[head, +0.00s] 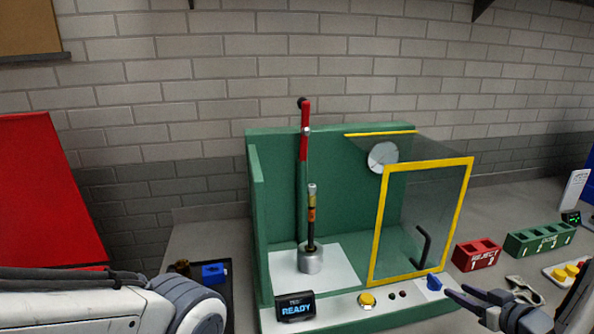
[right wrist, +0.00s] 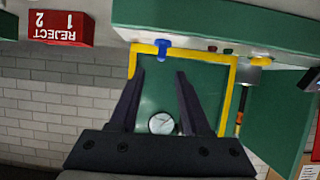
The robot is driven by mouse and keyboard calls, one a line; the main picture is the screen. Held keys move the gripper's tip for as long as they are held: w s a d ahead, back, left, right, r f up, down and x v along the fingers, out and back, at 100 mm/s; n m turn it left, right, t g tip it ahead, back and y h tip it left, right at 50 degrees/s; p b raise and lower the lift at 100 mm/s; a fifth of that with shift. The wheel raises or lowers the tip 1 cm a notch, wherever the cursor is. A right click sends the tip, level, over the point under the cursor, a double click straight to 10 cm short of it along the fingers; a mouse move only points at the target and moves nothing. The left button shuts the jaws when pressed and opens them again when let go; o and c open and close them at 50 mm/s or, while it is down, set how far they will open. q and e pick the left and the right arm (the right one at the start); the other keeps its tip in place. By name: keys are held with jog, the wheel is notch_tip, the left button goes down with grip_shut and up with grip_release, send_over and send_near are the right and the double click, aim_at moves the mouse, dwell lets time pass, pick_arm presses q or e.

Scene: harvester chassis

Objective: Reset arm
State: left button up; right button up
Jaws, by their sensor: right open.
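A green fixture (head: 330,190) stands on the bench in the head view. It holds an upright lever with a red upper part (head: 305,135) and black knob, and a dark rod with orange bands (head: 311,215) on a silver base. My right gripper (head: 468,297) is open and empty at the lower right, by the fixture's front right corner. In the right wrist view my right gripper (right wrist: 158,75) shows both dark fingers spread, with the yellow-framed guard (right wrist: 233,95) beyond. My left gripper is not in view; only my left arm shows.
A red REJECT block (head: 477,255) and a green block (head: 538,240) sit to the right. The fixture front has a READY display (head: 294,308), a yellow button (head: 367,299) and a blue part (head: 434,283). A dark tray with a blue item (head: 213,271) lies left.

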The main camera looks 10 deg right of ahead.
jog(key=w+a+g+h, duration=0.1)
jog(key=a, duration=0.1)
jog(key=w+a+g+h, duration=0.1)
jog(key=w+a, duration=0.1)
jog(key=w+a+g, duration=0.1)
jog(key=a+g, duration=0.1)
jog(key=a, duration=0.1)
jog(key=shift+w+f+h, duration=0.25)
jog(key=shift+f+h, duration=0.05)
jog(key=shift+h, duration=0.1)
jog(key=s+a+r+n+g+y, duration=0.1)
jog(key=s+a+g, duration=0.1)
jog(key=s+a, duration=0.5)
jog(key=s+a+r+g+y, duration=0.1)
jog(key=s+a+g, duration=0.15)
jog(key=a, duration=0.75)
jog(key=s+a+n+g+y, duration=0.1)
jog(key=s+a+g, duration=0.3)
jog(key=a, duration=0.5)
jog(key=s+a+r+n, duration=0.3)
jog(key=s+a, duration=0.3)
jog(key=s, duration=0.4)
jog(key=shift+s+a+r+n, duration=0.2)
jog(key=shift+r+n, duration=0.1)
jog(key=shift+n, duration=0.4)
jog(key=shift+g, duration=0.25)
